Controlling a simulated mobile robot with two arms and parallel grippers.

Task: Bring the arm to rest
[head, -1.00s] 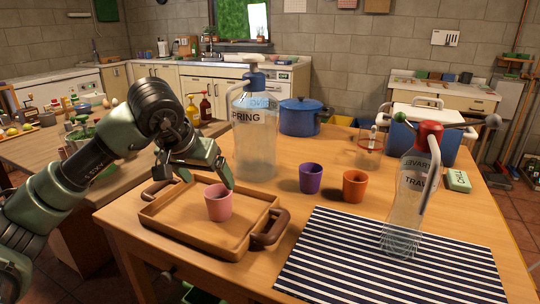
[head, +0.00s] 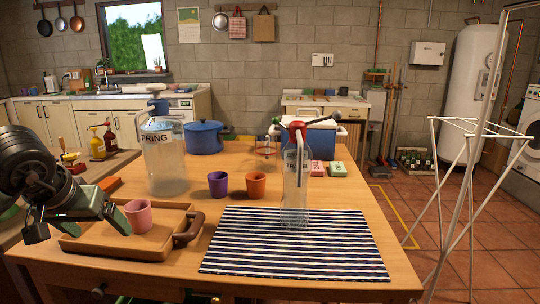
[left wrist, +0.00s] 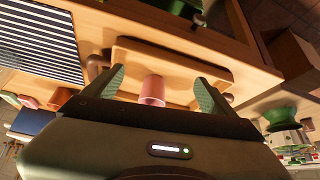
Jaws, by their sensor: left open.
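A pink cup (head: 138,216) stands upright in a wooden tray (head: 95,245) with brown handles, at the left front of the table. My left gripper (head: 80,226) is open and empty, just left of the cup and over the tray in the head view. In the left wrist view its two green fingers (left wrist: 158,78) are spread wide, and the cup (left wrist: 152,90) shows between them, with gaps on both sides. The tray (left wrist: 175,62) lies beyond the fingers there. My right gripper is not in view.
A large clear bottle (head: 165,160) stands behind the tray. A purple cup (head: 218,184) and an orange cup (head: 256,185) stand to its right. A red-topped bottle (head: 296,185) stands on the striped mat (head: 290,250). A blue pot (head: 204,138) is farther back.

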